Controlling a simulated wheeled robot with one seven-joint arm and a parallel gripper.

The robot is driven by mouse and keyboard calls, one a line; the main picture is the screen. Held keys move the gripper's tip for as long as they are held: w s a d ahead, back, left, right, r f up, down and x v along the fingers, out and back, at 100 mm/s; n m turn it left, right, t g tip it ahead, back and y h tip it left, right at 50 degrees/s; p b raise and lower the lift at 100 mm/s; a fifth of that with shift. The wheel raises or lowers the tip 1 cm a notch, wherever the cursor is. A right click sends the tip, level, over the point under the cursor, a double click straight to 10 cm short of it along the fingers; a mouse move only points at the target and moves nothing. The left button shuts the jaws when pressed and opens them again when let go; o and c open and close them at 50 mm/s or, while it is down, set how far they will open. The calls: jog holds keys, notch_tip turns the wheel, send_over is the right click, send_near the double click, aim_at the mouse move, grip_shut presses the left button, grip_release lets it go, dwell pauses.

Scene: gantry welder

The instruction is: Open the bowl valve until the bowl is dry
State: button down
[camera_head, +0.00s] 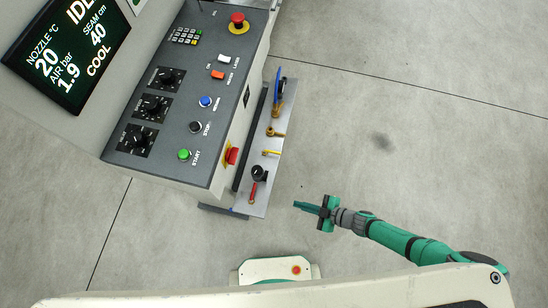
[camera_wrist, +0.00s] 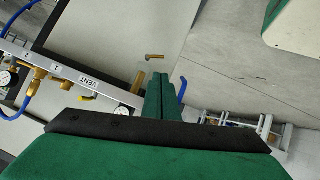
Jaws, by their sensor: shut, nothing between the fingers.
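My gripper (camera_head: 298,205) is shut and empty, with its green fingers together, to the right of a grey fittings panel (camera_head: 246,205). In the wrist view the shut fingers (camera_wrist: 160,78) point up the picture. A small yellow-brass lever (camera_wrist: 155,57) lies just beyond the tips, and a brass piece (camera_wrist: 138,83) is to their left, both apart from the fingers as far as I can tell. In the head view a yellow lever (camera_head: 271,153), a brass fitting (camera_head: 276,132) and a red lever (camera_head: 253,192) sit along the panel. Which one is the bowl valve, and the water level, I cannot tell.
The control console (camera_head: 190,95) stands left of the panel, with a display (camera_head: 68,50) reading 1.9 bar air. A strip labelled VENT (camera_wrist: 88,80) carries brass fittings, gauges and blue hoses (camera_wrist: 15,108). The floor (camera_head: 410,130) right of the panel is clear.

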jog(key=x, duration=1.4)
jog(key=shift+w, duration=0.25)
